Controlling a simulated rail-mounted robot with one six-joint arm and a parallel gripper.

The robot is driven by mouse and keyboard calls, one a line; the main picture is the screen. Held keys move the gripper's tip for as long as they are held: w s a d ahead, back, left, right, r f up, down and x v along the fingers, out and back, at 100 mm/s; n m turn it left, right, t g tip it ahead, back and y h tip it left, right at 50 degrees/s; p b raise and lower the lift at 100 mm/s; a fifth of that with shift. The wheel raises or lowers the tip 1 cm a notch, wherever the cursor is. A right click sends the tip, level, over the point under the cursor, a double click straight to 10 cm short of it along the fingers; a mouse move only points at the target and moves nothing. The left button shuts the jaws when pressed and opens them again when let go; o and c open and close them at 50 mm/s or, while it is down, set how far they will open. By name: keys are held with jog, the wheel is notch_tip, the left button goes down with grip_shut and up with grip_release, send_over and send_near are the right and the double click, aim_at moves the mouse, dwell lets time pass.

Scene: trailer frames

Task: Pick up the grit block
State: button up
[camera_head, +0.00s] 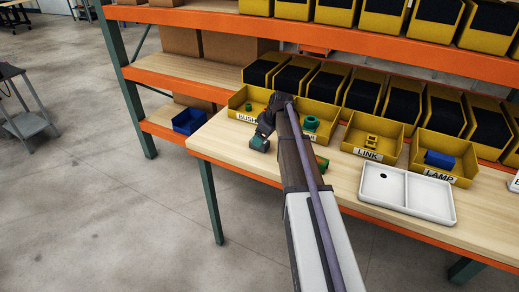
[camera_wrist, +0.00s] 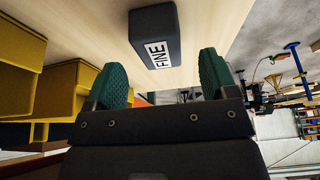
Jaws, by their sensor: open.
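The grit block (camera_wrist: 153,30) is a dark grey block with a white label reading FINE. In the wrist view it lies on the pale wooden bench top, just beyond my fingertips and roughly centred between them. My gripper (camera_wrist: 162,72) has two green ribbed fingers spread apart, with nothing between them. In the head view my gripper (camera_head: 260,143) is low over the left part of the bench (camera_head: 228,150), in front of the bin labelled BUSH. I cannot make out the grit block in the head view.
Yellow bins, including LINK (camera_head: 368,153) and LAMP (camera_head: 437,175), line the back of the bench. A white two-part tray (camera_head: 407,196) is at the right. A green piece (camera_head: 322,163) is partly hidden by my arm. The bench's left end is clear.

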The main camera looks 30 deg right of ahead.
jog(key=b+x, duration=0.2)
jog(key=x, duration=0.2)
jog(key=shift+f+b, duration=0.25)
jog(key=shift+b, duration=0.1)
jog(key=shift+w, duration=0.1)
jog(key=shift+r, duration=0.25)
jog(key=c, duration=1)
notch_tip(320, 180, up, 10)
jog(key=p, duration=1)
jog(key=shift+r+p, duration=0.15)
jog(key=shift+p, duration=0.2)
jog(key=shift+c, duration=0.2)
